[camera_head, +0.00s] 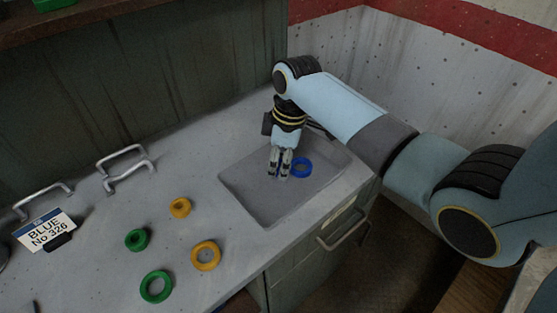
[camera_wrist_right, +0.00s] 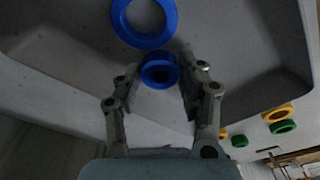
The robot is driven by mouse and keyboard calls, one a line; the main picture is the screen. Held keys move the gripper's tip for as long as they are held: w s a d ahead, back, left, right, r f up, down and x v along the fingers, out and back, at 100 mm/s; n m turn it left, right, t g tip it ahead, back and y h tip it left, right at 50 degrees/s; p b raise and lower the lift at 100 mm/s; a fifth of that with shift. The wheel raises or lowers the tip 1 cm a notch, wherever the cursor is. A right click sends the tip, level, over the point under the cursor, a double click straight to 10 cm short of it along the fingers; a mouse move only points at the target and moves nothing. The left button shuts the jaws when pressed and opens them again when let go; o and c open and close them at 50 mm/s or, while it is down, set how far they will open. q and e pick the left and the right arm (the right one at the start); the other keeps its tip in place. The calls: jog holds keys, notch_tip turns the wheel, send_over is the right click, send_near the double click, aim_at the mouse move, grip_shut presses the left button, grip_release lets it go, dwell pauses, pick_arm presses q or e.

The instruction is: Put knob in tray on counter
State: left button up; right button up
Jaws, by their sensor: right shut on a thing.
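A small blue ring-shaped knob (camera_wrist_right: 160,72) sits between the fingers of my right gripper (camera_wrist_right: 158,100) in the right wrist view. My right gripper (camera_head: 279,172) points down into the grey tray (camera_head: 257,206) in the head view, shut on this knob, which the fingers mostly hide there. A larger blue ring (camera_head: 301,168) lies in the tray just right of the fingertips. It also shows in the right wrist view (camera_wrist_right: 122,22), beyond the knob. I cannot tell whether the knob touches the tray floor. My left gripper is not in view.
On the counter (camera_head: 110,210) left of the tray are a small yellow ring (camera_head: 180,207), a larger yellow ring (camera_head: 206,256), a small green ring (camera_head: 137,240) and a larger green ring (camera_head: 156,287). A sign (camera_head: 45,232) reads "BLUE No 326". Metal handles (camera_head: 125,167) stand near the back panel.

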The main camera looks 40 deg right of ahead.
jog(key=o, duration=1.1)
jog(key=shift+f, duration=0.15)
jog(key=shift+o, duration=0.2)
notch_tip(320, 180, up, 12)
jog(key=s+d, duration=0.1)
jog(key=shift+d, duration=0.2)
jog(key=shift+s, duration=0.1)
